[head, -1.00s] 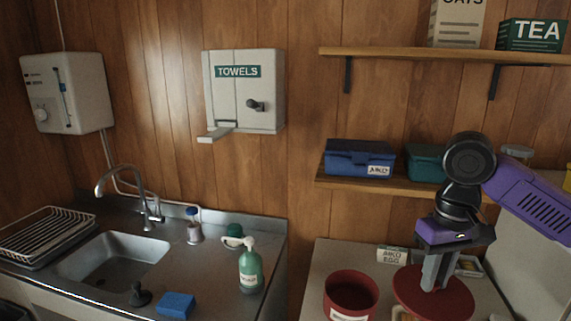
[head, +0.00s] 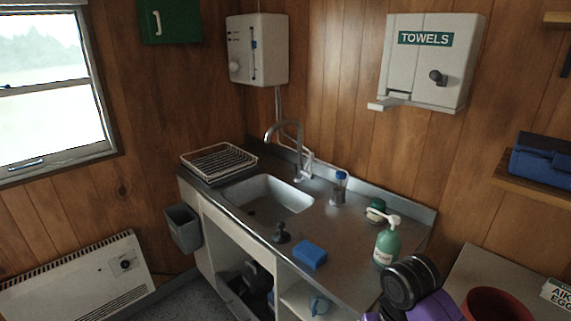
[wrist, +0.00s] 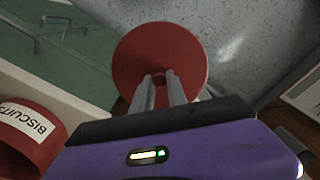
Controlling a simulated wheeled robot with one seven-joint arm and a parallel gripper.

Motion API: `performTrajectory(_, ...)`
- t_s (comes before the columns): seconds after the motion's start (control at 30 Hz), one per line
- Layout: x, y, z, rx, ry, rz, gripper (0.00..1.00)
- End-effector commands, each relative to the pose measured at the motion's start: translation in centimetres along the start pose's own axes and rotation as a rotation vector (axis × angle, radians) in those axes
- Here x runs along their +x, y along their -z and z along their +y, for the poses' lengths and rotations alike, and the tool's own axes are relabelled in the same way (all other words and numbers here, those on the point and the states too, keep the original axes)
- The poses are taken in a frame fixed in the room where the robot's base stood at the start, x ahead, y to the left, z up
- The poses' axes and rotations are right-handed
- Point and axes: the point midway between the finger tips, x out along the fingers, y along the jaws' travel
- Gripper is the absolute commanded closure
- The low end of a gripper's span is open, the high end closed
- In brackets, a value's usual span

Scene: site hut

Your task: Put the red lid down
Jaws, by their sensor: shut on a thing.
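The red lid (wrist: 158,45) is a round disc, seen nearly face-on in the wrist view. My gripper (wrist: 161,80) is shut on the lid, with both fingertips at its small centre knob. The lid hangs in the air; its height above what lies below is hard to tell. The red biscuits tin (wrist: 32,138) is at the lower left of the wrist view, apart from the lid. The tin's rim also shows at the lower right of the head view (head: 494,304). The gripper and lid are outside the head view.
The metal sink counter (head: 345,240) bears a blue sponge (head: 310,254), a green soap bottle (head: 387,245) and a dish rack (head: 218,161). It has bare room around them. A pale worktop (head: 490,268) is at the right. In the wrist view, grey speckled floor (wrist: 235,45) shows beyond the lid.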

Motion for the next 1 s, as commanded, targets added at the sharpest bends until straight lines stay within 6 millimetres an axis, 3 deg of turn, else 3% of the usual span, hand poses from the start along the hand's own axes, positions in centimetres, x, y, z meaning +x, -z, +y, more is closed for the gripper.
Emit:
performTrajectory(0.1,1.7,-0.7,-2.0,-0.032,0.002,-0.001,1.0)
performTrajectory(0.2,2.3,-0.8,-2.6,-0.057,-0.003,0.01,1.0)
performTrajectory(0.53,7.4,-4.7,-2.9,-0.075,-0.014,0.017,1.0)
performTrajectory(0.67,8.1,-5.5,-2.5,-0.068,-0.009,0.004,1.0)
performTrajectory(0.8,7.7,-5.0,-0.8,-0.053,-0.021,0.013,1.0)
performTrajectory(1.0,7.7,-5.0,-0.8,-0.041,-0.018,0.011,1.0)
